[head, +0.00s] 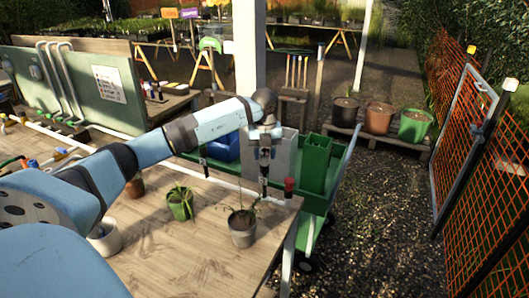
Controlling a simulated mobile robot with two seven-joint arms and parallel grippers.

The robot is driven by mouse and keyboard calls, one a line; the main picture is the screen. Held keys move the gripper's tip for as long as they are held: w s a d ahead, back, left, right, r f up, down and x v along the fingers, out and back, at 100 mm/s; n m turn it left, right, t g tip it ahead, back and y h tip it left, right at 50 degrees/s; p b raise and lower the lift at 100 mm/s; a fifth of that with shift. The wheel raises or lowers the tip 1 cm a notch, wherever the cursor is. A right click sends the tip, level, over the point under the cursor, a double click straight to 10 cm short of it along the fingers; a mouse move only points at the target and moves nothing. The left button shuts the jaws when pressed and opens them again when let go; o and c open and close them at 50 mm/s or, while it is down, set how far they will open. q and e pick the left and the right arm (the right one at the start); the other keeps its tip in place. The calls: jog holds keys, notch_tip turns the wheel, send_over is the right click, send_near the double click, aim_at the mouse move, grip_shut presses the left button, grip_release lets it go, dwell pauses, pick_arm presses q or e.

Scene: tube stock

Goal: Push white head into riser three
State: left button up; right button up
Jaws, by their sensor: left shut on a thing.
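My left gripper (265,166) is at the far right part of the wooden table, pointing down. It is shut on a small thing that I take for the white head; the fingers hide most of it. A dark upright piece below the fingers may be a riser, but I cannot tell whether the two touch. A white pipe (225,182) runs along the table's far edge. Another dark upright piece (203,161) stands on it to the left. I cannot make out which riser is number three. My right gripper is not in view.
A red-topped piece (289,187) stands at the table's right corner. A potted seedling (243,234) stands just in front of the gripper. A green pot (180,206) is further left. A green cart (318,190) is behind. The wooden table's (180,262) front middle is clear.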

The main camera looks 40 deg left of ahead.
pick_arm(q)
jog(key=shift+f, duration=0.1)
jog(key=o, duration=1)
jog(key=shift+c, duration=0.2)
